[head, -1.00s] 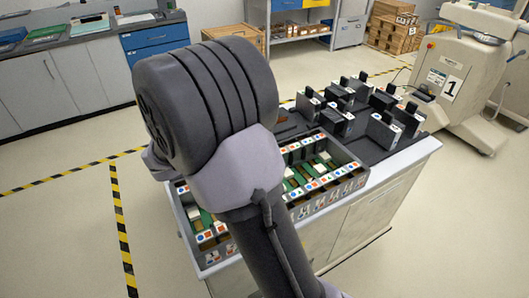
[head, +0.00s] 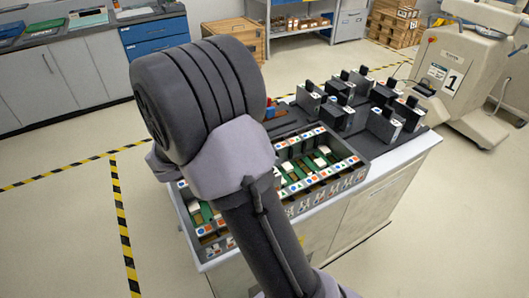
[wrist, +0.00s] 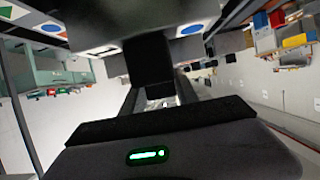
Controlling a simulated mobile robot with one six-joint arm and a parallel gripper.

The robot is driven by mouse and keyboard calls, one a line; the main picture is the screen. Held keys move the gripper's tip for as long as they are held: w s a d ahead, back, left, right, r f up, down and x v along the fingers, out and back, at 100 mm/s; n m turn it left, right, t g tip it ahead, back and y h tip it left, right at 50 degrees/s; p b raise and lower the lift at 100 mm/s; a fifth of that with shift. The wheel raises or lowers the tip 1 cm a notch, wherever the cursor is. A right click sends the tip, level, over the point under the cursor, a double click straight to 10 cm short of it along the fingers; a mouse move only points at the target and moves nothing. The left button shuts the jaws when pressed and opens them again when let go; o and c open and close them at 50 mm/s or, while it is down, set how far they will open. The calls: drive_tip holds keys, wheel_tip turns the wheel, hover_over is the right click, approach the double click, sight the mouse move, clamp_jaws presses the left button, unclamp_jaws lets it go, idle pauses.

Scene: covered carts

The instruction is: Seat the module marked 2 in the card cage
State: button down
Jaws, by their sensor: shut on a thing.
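The card cage (head: 330,192) is a dark open tray on the near part of the cart, with green boards inside and rails of small coloured-symbol labels. My arm hides its middle and left part. Several dark modules with black upright handles and pale faces, such as this one (head: 384,124), stand on the cart top behind it. In the wrist view my gripper (wrist: 152,82) is shut on a module's dark handle. The held module's dark body (wrist: 135,22) fills the top middle. Its number does not show, and I cannot tell how deep it sits. My gripper is hidden in the head view.
The cart's pale edge (head: 345,208) borders the cage. Cabinets (head: 60,80) line the back left. The floor to the left is clear, with yellow-black tape (head: 120,215).

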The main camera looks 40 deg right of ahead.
drive_tip(key=shift+f, duration=0.5)
drive_tip(key=c, duration=0.8)
unclamp_jaws()
drive_tip(key=shift+c, duration=0.2)
drive_tip(key=p+v, duration=0.6)
drive_tip(key=v, duration=1.1)
drive_tip(key=shift+a, duration=0.2)
